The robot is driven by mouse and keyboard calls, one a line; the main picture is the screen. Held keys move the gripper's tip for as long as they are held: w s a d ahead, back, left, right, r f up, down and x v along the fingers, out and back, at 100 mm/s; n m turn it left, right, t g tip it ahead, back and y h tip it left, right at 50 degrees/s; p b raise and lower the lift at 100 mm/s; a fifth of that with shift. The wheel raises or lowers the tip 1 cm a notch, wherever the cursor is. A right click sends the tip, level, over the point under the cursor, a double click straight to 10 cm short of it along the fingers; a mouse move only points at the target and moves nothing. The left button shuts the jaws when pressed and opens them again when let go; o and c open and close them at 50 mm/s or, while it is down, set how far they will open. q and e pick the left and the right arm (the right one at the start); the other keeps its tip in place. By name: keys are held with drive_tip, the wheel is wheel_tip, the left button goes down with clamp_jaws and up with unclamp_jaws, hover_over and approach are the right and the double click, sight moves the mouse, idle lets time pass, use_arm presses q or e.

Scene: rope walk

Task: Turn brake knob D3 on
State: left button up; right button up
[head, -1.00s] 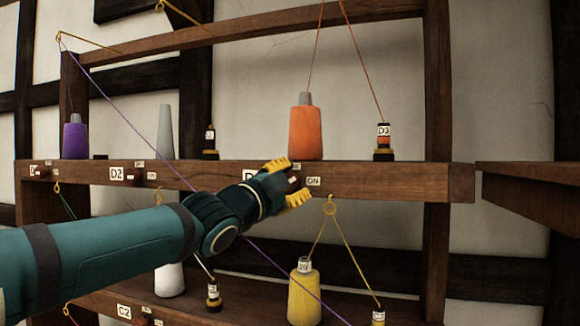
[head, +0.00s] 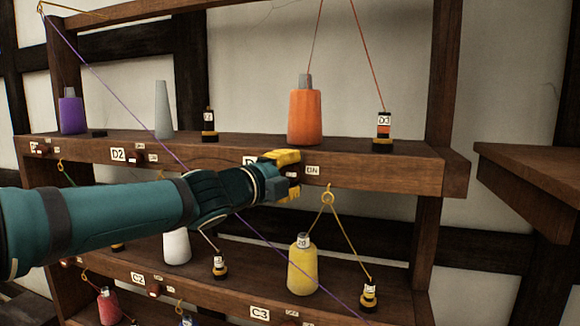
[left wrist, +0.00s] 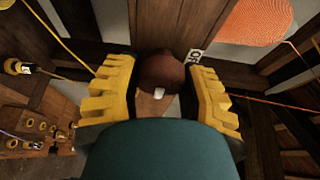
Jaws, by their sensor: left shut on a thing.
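Brake knob D3 (left wrist: 162,68) shows in the left wrist view as a dark brown round knob with a white mark on its face. My left gripper (left wrist: 162,88) is shut on it, with one yellow finger on each side. In the head view my left gripper (head: 290,174) is at the front edge of the upper shelf and hides the knob. The D3 plate (head: 250,161) is mostly covered by the gripper. My right gripper is not in view.
An orange cone (head: 305,117) and a small bobbin marked D3 (head: 383,125) stand on the upper shelf (head: 350,158). A yellow cone (head: 302,270) and a bobbin (head: 369,297) stand below. Purple, orange and yellow threads run nearby. Another ledge (head: 530,172) is at right.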

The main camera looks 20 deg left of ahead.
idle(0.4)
use_arm(q)
drive_tip(key=o, duration=1.1)
drive_tip(key=shift+d, duration=0.1)
drive_tip(key=shift+o, duration=0.2)
drive_tip(key=v, duration=1.2)
